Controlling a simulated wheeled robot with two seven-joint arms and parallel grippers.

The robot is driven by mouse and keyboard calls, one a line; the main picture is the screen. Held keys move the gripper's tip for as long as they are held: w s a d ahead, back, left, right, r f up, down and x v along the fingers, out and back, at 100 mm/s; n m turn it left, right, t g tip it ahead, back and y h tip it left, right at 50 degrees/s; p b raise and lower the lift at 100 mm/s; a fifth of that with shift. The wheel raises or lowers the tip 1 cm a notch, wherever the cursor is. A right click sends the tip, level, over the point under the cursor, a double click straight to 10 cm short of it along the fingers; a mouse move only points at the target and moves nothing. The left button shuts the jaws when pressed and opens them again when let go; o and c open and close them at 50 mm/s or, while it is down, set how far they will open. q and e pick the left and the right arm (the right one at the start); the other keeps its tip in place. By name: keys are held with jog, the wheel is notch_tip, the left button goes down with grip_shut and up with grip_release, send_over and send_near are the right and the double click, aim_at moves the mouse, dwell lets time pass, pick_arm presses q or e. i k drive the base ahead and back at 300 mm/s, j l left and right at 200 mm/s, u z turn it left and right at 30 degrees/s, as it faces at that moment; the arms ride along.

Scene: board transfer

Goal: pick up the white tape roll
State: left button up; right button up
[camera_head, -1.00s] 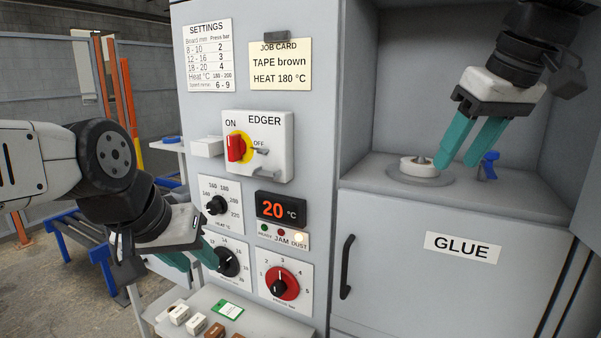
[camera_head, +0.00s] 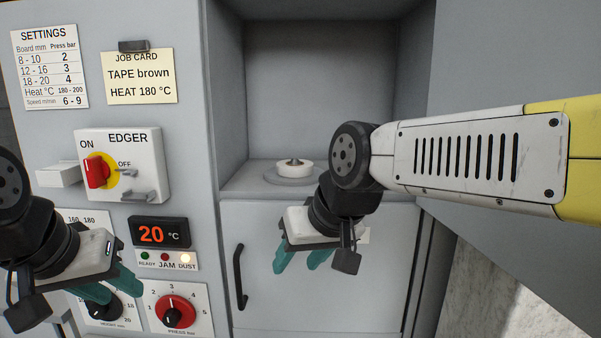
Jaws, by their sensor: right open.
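The white tape roll (camera_head: 307,169) lies flat around a small metal hub on a round grey disc (camera_head: 273,176), on the floor of the open cabinet compartment. My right gripper (camera_head: 300,262) is open and empty, pointing down in front of the closed door below the compartment, lower than the roll and apart from it. My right arm covers the right part of the compartment floor. My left gripper (camera_head: 108,294) is at the lower left, in front of the dials, with its teal fingers apart and nothing seen between them.
The compartment walls (camera_head: 318,75) enclose the roll at the back and sides. A lower door has a black handle (camera_head: 240,276). The edger switch box (camera_head: 145,150) and red pressure dial (camera_head: 175,312) stick out at left. A grey panel (camera_head: 500,50) stands at right.

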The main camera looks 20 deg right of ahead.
aim_at(295, 168)
jog(key=j+z, duration=0.1)
jog(key=z, duration=0.75)
